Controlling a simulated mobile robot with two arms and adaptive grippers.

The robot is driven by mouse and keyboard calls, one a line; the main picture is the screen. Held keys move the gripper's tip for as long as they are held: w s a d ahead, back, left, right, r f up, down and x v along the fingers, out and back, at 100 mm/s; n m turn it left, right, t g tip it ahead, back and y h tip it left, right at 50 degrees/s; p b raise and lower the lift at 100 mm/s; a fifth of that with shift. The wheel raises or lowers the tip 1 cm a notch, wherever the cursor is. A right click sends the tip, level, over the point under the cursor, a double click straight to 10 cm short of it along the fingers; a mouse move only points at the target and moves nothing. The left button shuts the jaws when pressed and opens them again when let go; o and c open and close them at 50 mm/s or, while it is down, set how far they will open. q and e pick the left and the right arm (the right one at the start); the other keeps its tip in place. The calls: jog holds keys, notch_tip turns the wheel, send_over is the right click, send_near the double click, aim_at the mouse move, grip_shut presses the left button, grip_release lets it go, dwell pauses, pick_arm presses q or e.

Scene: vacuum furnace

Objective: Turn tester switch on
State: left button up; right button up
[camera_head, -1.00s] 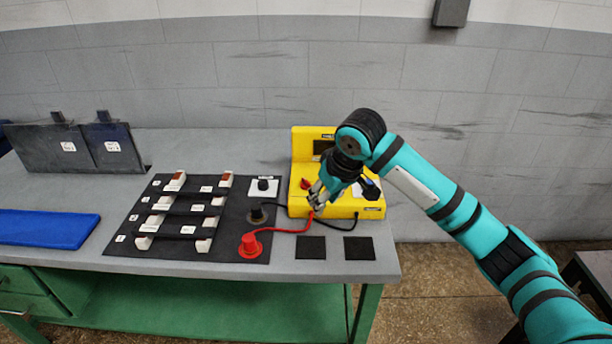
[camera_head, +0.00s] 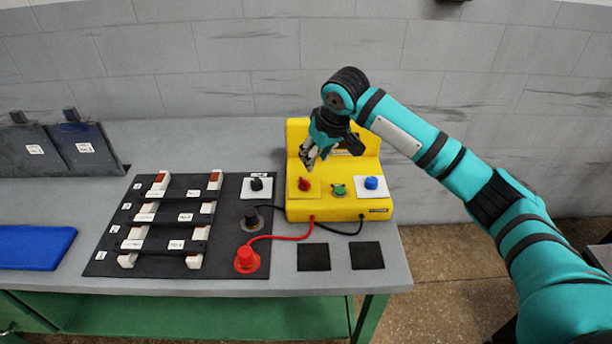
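The yellow tester (camera_head: 298,210) stands at the right part of the bench. Its sloped front carries a red knob (camera_head: 304,184), a green knob (camera_head: 339,189) and a blue knob (camera_head: 371,183). Another black knob on a white plate (camera_head: 257,185) sits on the black mat to the left. My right gripper (camera_head: 308,164) is above the tester, just behind and above the red knob, and seems apart from it. Its fingers look close together, and I cannot tell whether they are shut. My arm hides part of the tester's upright back panel. My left gripper is not in view.
A red plug (camera_head: 247,259) and a black plug (camera_head: 251,218) have cables to the tester's front. A black mat (camera_head: 110,258) holds white-ended bars. Two black squares (camera_head: 314,257) lie in front. A blue tray (camera_head: 35,248) and dark plates (camera_head: 84,148) are at left.

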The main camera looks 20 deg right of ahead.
aim_at(305, 181)
jog(key=p+x, duration=0.1)
jog(key=x, duration=0.9)
jog(key=shift+w+f, duration=0.15)
jog(key=shift+w, duration=0.05)
jog(key=shift+w+f, duration=0.3)
jog(key=shift+f, duration=0.45)
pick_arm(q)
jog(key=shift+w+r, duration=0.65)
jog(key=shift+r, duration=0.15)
pick_arm(e)
grip_shut()
